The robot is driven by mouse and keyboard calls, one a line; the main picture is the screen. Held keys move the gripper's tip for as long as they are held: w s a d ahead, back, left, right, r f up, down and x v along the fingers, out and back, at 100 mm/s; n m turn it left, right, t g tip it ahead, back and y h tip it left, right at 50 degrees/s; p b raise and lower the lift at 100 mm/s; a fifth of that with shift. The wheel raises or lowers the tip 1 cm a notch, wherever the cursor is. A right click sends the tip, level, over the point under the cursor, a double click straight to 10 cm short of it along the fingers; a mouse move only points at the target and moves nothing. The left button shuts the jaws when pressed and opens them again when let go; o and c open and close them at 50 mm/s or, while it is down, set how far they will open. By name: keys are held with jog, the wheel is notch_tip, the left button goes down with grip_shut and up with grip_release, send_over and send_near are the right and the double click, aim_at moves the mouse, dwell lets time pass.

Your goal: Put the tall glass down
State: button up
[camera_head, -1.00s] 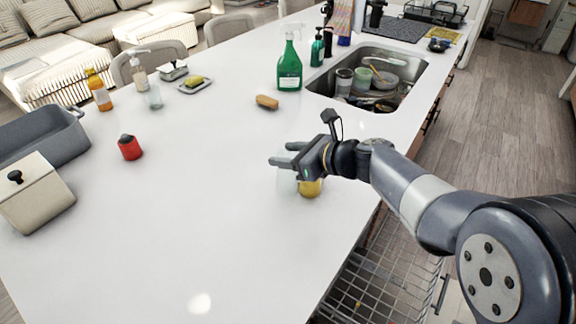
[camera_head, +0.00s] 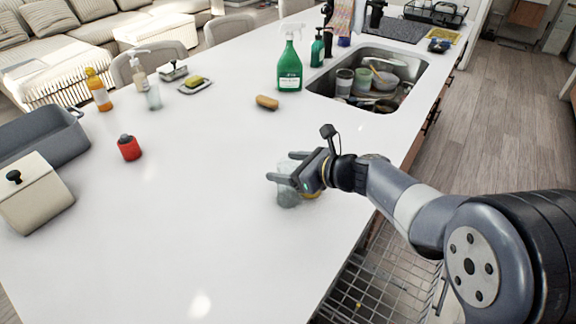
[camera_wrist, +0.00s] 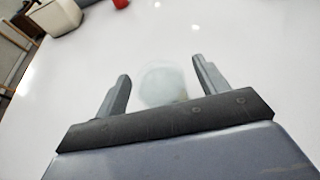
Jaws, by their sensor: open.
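The tall glass (camera_head: 288,197) is clear and pale. It stands upright on the white counter near its right edge. My gripper (camera_head: 284,167) is open, with its fingers apart at the glass. In the wrist view the glass (camera_wrist: 163,86) lies between the two spread fingers of my gripper (camera_wrist: 161,70), with a gap on each side. A yellow thing (camera_head: 313,194) shows just right of the glass, mostly hidden behind my gripper.
A sponge or brush (camera_head: 267,102), a green spray bottle (camera_head: 290,68) and the sink (camera_head: 412,82) are farther back. The counter between is clear. A wire rack (camera_head: 365,285) is below the edge.

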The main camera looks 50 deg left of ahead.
jog(key=shift+r, duration=0.3)
jog(key=v, duration=1.2)
jog(key=shift+f+b, duration=0.2)
jog(key=shift+b, duration=0.2)
jog(key=p+x, duration=0.1)
jog(key=x, duration=1.1)
jog(key=shift+s+a+f, duration=0.1)
jog(key=shift+f, duration=0.05)
jog(key=shift+r, duration=1.95)
